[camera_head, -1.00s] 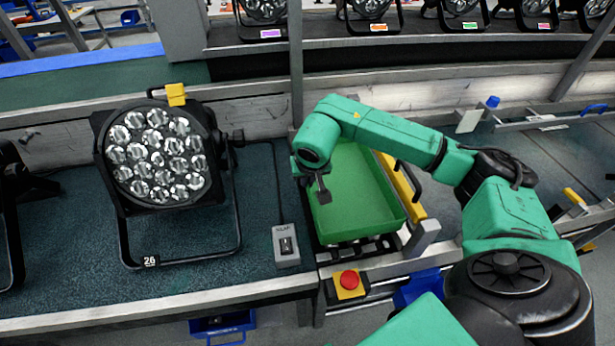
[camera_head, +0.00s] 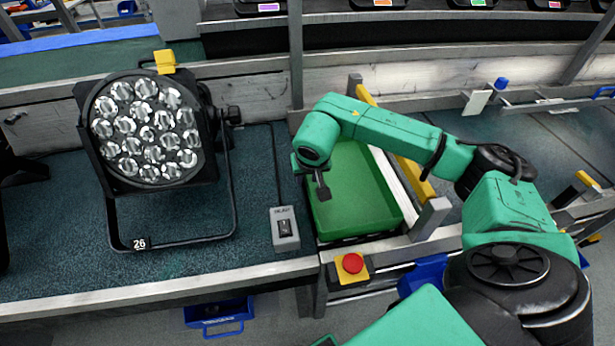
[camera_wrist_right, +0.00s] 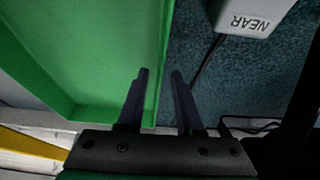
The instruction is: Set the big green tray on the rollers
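The big green tray (camera_head: 352,205) is right of the control box, over the gap in the bench between the mat and the yellow rail. It looks about level; whether its bottom touches the rollers I cannot tell, as it covers them. My right gripper (camera_head: 322,192) is at the tray's left wall. My left gripper is not in view.
A lamp (camera_head: 148,130) stands on the dark mat at left. A grey control box (camera_head: 285,228) is close beside the tray. A red button (camera_head: 352,263) is at the front edge. A yellow rail (camera_head: 412,180) and a grey post (camera_head: 430,218) border the tray's right side.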

